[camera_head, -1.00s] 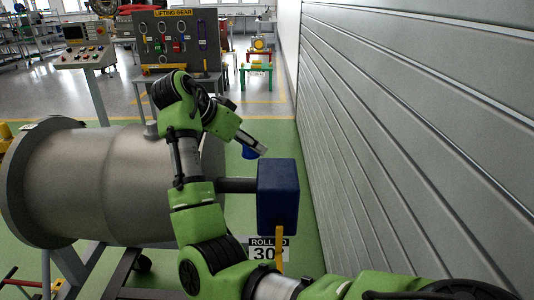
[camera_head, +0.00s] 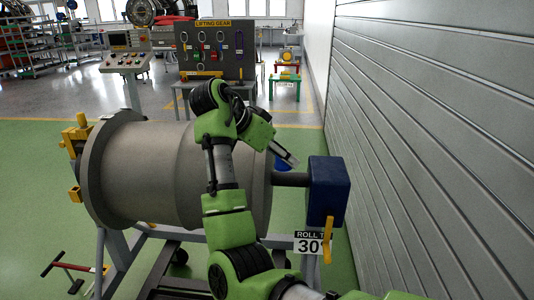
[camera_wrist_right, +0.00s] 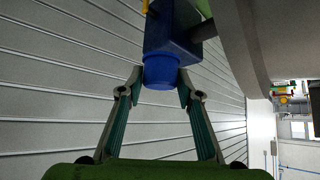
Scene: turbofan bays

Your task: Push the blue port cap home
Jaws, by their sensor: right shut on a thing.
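The blue port cap (camera_head: 283,160) shows as a short bright-blue cylinder at the tip of my right gripper (camera_head: 290,158), partly hidden by it. In the right wrist view the cap (camera_wrist_right: 160,72) is between the two fingertips of my right gripper (camera_wrist_right: 160,82), which is shut on it. Behind the cap in that view is a dark blue box (camera_wrist_right: 168,30); I cannot tell whether they touch. The head view shows this box (camera_head: 329,190) at the end of a dark shaft beside the grey casing. The port itself is hidden. My left gripper is not in view.
The grey cylindrical casing (camera_head: 150,180) rests on a stand left of the box. A yellow handle (camera_head: 328,240) hangs from the box. A ribbed grey wall (camera_head: 430,130) runs close on the right. Green floor (camera_head: 30,200) is open at the left.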

